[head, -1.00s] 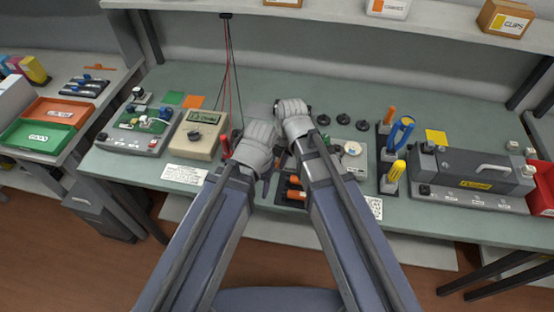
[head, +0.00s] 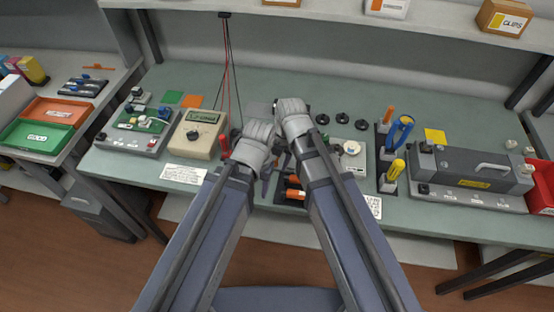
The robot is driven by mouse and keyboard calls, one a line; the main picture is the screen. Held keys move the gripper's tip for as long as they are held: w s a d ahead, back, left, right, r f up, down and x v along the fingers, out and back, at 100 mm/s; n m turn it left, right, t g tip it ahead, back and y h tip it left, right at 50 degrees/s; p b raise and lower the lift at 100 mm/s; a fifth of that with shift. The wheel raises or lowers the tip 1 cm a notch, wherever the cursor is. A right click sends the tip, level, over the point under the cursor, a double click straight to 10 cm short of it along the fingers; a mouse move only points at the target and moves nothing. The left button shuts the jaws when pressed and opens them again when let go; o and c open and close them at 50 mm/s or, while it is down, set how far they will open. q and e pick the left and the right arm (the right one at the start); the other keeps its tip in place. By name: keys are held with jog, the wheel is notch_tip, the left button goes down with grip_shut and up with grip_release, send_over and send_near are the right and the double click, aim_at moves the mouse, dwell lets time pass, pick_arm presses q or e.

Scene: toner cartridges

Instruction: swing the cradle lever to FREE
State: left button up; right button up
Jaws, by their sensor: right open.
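A light grey unit (head: 357,160) with a round pale knob (head: 351,148) stands at the middle of the bench, largely covered by my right arm. Orange and dark parts (head: 293,193) show between my two arms. I cannot tell which part is the cradle lever; it may be hidden behind my arms. My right gripper (head: 290,110) is over the bench, left of the knob. Its jaws are open, but the fingers are mostly hidden by the wrist. My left gripper (head: 259,140) is close beside it on the left, and its fingers are too hidden to read.
A beige meter (head: 197,137) with hanging leads stands left of my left gripper. Blue and yellow tools (head: 398,135) stand right of the grey unit. A dark grey machine (head: 470,172) is farther right. The bench behind my grippers is mostly clear.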

pick_arm(q)
jog(key=shift+r, duration=0.15)
pick_arm(e)
jog(key=shift+r, duration=0.15)
pick_arm(q)
notch_tip(320, 180, up, 7)
jog(key=p, duration=0.7)
jog(key=shift+r+p, duration=0.2)
jog(key=shift+p, duration=0.15)
pick_arm(e)
notch_tip(320, 180, up, 7)
jog(key=d, duration=0.1)
jog(key=shift+s+r, duration=0.2)
jog(key=shift+s, duration=0.1)
jog(key=shift+d, duration=0.1)
